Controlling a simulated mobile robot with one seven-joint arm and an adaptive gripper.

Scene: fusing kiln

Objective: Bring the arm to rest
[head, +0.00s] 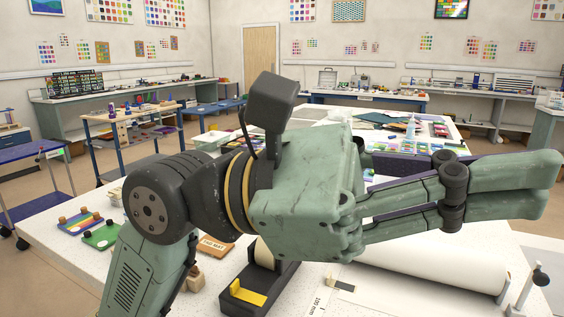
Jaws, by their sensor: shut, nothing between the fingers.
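My gripper (535,180) is large in the foreground of the head view. It is raised above the white worktable (60,270), with its green fingers pointing right. The fingers are shut and nothing shows between them. The arm comes up from the lower left and bends at a dark wrist joint, with a dark box-shaped part on top. The gripper hides part of the table behind it.
A white roll (430,270) lies on the table below the gripper. A black holder with a yellow part (248,292) stands left of it. Small coloured trays (100,236) lie at the left. Coloured sheets and a pale bottle (411,128) are farther back. A purple-topped cart (30,205) stands left.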

